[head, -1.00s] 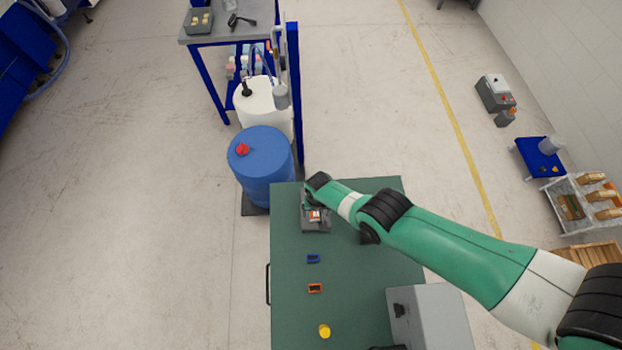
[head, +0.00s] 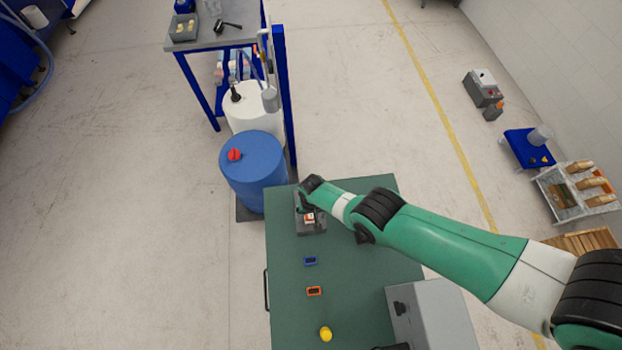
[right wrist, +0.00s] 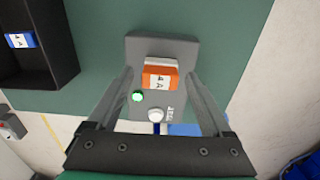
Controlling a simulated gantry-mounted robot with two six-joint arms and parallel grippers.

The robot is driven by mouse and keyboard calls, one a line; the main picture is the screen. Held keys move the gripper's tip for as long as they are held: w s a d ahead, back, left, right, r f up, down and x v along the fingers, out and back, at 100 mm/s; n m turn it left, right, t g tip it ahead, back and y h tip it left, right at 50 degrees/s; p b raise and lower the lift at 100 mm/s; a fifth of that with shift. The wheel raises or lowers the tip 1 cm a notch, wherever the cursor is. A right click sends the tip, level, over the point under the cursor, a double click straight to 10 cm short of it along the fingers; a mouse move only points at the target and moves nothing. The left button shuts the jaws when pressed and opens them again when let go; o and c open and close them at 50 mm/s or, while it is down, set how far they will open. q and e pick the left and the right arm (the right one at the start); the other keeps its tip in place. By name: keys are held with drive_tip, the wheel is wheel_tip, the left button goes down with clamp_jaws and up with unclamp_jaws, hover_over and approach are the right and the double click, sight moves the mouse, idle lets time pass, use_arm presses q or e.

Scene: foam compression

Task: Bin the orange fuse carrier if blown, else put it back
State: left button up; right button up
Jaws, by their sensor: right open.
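The orange fuse carrier (right wrist: 160,79), marked "4 A", sits upright in a grey tester (right wrist: 145,48) on the green bench. A lamp (right wrist: 138,97) on the tester glows green, and a pale round button (right wrist: 155,115) is near it. My right gripper (right wrist: 160,84) is open, with one finger on each side of the carrier and apart from it. In the head view my right gripper (head: 307,205) is above the tester (head: 311,226) at the bench's far end and partly hides it. My left gripper is not in view.
A blue frame (head: 311,260), an orange frame (head: 314,291) and a yellow round piece (head: 326,334) lie on the bench (head: 283,300). A grey box (head: 433,317) stands right. In the wrist view a black tray (right wrist: 47,72) holds a blue carrier (right wrist: 20,41). A blue drum (head: 254,170) stands beyond.

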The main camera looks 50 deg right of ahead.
clamp_jaws()
idle(0.4)
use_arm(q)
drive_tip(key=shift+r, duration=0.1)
use_arm(e)
drive_tip(key=shift+r, duration=0.1)
